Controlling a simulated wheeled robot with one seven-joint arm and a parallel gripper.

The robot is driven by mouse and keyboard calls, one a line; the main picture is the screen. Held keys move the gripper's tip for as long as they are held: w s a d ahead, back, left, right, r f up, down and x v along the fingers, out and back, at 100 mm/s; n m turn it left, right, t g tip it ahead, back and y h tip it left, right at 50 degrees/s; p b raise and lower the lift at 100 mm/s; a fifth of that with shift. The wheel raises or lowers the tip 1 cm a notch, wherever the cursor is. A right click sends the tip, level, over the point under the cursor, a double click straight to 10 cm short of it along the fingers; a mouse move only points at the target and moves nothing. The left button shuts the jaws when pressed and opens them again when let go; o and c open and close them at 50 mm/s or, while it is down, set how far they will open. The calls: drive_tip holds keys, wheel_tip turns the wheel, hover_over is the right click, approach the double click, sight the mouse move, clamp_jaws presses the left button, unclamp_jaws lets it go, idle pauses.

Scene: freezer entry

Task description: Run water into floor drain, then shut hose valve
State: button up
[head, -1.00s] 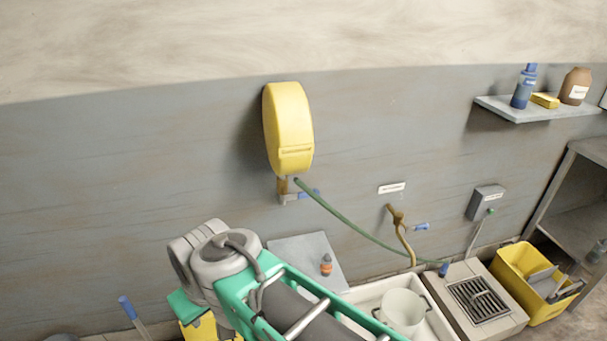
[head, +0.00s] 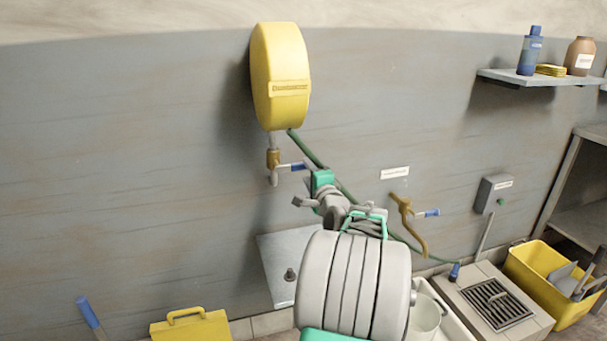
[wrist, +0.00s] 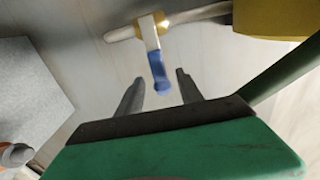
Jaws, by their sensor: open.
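The yellow hose reel (head: 281,75) hangs on the wall. Below it is the hose valve (head: 274,160), a brass body with a blue-tipped lever (head: 297,166) pointing right. My gripper (head: 311,180) is just beside the lever. In the wrist view my gripper (wrist: 160,78) is open, with the blue lever tip (wrist: 158,70) between its fingertips; contact cannot be told. The green hose (head: 400,240) runs down right, partly behind my arm, to a blue nozzle (head: 455,271) beside the floor drain (head: 497,303). No water is visible.
A second brass tap (head: 405,208) with a blue lever is right of my arm. A white basin with a bucket (head: 424,318) is below it. A yellow bin (head: 545,285) stands right of the drain. A shelf (head: 535,78) holds bottles. A grey panel (head: 275,250) is below the reel.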

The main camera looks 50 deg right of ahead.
sight(304, 168)
drive_tip(key=x, duration=0.4)
drive_tip(key=shift+w+d, duration=0.15)
drive_tip(key=shift+w, duration=0.15)
drive_tip(key=shift+c, duration=0.4)
clamp_jaws()
idle(0.7)
